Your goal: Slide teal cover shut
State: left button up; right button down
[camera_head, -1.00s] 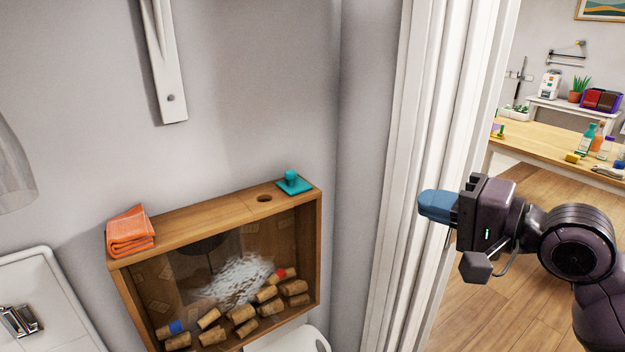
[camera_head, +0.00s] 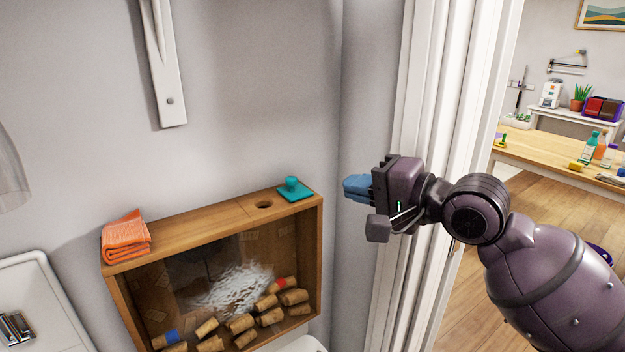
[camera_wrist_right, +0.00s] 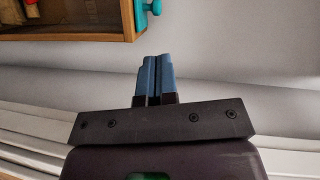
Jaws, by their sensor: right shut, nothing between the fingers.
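The teal cover (camera_head: 295,191) is a small flat plate with a round knob. It lies on the right end of the wooden box's top, and a round hole (camera_head: 264,205) shows uncovered to its left. In the right wrist view the teal cover (camera_wrist_right: 143,14) shows partly at the top edge, beside the box corner. My right gripper (camera_head: 350,188) has blue fingers, shut and empty, to the right of the cover and apart from it. Its fingers (camera_wrist_right: 155,62) also show in the wrist view, pointing toward the box. My left gripper is not in view.
The wooden box (camera_head: 185,246) has a clear front with several corks (camera_head: 240,323) inside. An orange cloth (camera_head: 126,238) lies on its left end. A white door frame (camera_head: 420,110) stands close behind my right arm. A white basin (camera_head: 40,300) is at lower left.

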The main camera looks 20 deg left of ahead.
aim_at(312, 197)
jog(key=x, duration=0.8)
jog(key=shift+f+b, duration=0.1)
jog(key=shift+b, duration=0.25)
jog(key=shift+w+a, duration=0.2)
jog(key=shift+a, duration=0.3)
